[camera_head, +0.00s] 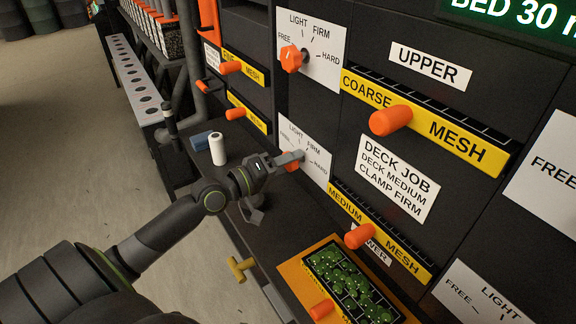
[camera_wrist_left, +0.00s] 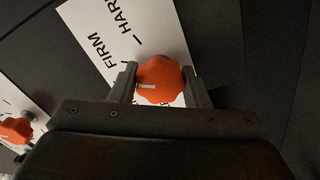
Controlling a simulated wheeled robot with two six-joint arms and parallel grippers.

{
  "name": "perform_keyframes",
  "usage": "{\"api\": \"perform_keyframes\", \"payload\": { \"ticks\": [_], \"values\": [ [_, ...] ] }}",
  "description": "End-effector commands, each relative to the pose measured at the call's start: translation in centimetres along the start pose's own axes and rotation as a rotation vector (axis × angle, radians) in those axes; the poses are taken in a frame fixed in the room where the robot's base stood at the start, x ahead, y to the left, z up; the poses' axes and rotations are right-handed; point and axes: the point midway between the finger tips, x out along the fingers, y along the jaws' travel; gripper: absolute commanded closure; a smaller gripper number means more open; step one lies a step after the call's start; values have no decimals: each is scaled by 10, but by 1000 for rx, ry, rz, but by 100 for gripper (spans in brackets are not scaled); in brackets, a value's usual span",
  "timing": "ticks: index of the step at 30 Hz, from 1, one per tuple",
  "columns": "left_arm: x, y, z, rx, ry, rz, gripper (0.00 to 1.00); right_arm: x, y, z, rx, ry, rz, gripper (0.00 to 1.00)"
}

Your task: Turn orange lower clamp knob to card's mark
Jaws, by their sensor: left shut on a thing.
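The orange lower clamp knob (camera_head: 292,166) sits on a white dial plate (camera_head: 318,172) marked LIGHT, FIRM and HARD. My left gripper (camera_head: 291,158) is shut around this knob. In the left wrist view the knob (camera_wrist_left: 160,72) lies between the two fingers (camera_wrist_left: 160,88), and its white pointer line points to the picture's left. The words FIRM and HARD show on the plate (camera_wrist_left: 150,40) beyond it; the finger hides part of the scale. The card (camera_head: 396,178) reads DECK JOB, DECK MEDIUM, CLAMP FIRM. My right gripper is not in view.
The upper orange knob (camera_head: 291,58) is on its own dial plate above. Orange handles stick out at the coarse mesh (camera_head: 390,120) and medium mesh (camera_head: 359,236) decks. A white cylinder (camera_head: 217,149) stands on the dark ledge; a green-filled tray (camera_head: 350,285) is lower right.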

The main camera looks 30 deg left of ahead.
Motion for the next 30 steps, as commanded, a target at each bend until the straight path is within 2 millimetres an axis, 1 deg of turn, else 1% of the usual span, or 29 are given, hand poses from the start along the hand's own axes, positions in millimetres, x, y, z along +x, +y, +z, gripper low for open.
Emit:
{"api": "perform_keyframes", "payload": {
  "ticks": [1, 7, 19, 20, 24, 30],
  "values": [
    [0, -2, 1, 12, -3, -4, 80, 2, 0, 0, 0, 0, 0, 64],
    [0, -2, 1, 43, -3, -5, 80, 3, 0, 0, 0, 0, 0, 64],
    [-1, -2, 1, 46, -4, -6, 80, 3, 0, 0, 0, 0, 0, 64],
    [-1, -2, 1, 46, -4, -6, 55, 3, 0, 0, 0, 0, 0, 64],
    [0, -2, 1, 46, -3, -4, 37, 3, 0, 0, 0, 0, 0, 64],
    [0, -1, 0, 46, -2, -2, 36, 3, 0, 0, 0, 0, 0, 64]
  ]
}}
